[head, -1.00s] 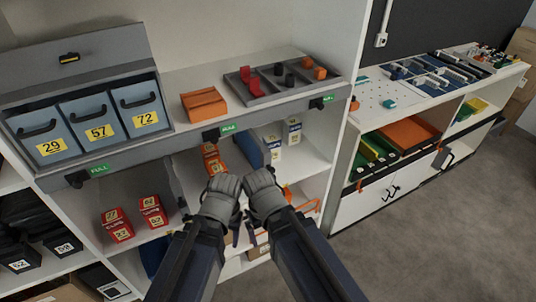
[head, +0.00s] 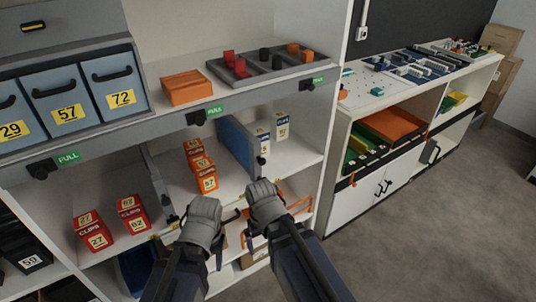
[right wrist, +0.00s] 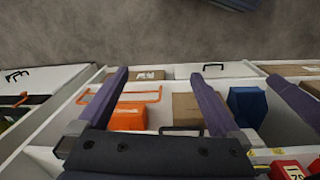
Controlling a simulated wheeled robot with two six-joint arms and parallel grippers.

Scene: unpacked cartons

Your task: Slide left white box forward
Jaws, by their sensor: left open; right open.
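Two small white boxes with dark blue labels stand upright side by side in the right compartment of the middle shelf in the head view. The left white box (head: 263,139) is slightly nearer than the right white box (head: 282,127), close to a blue divider (head: 235,139). My left gripper (head: 203,214) is open and empty, in front of the shelf, below and left of the boxes. My right gripper (head: 267,199) is open and empty, below the left white box and apart from it. The right wrist view shows its two spread fingers (right wrist: 160,85); no white box is recognisable there.
Red clip boxes (head: 205,172) stand left of the blue divider, and more (head: 96,232) stand further left. The upper shelf holds an orange box (head: 185,88) and a grey tray (head: 222,77). A side wall (head: 338,110) bounds the compartment at right. Open floor lies right.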

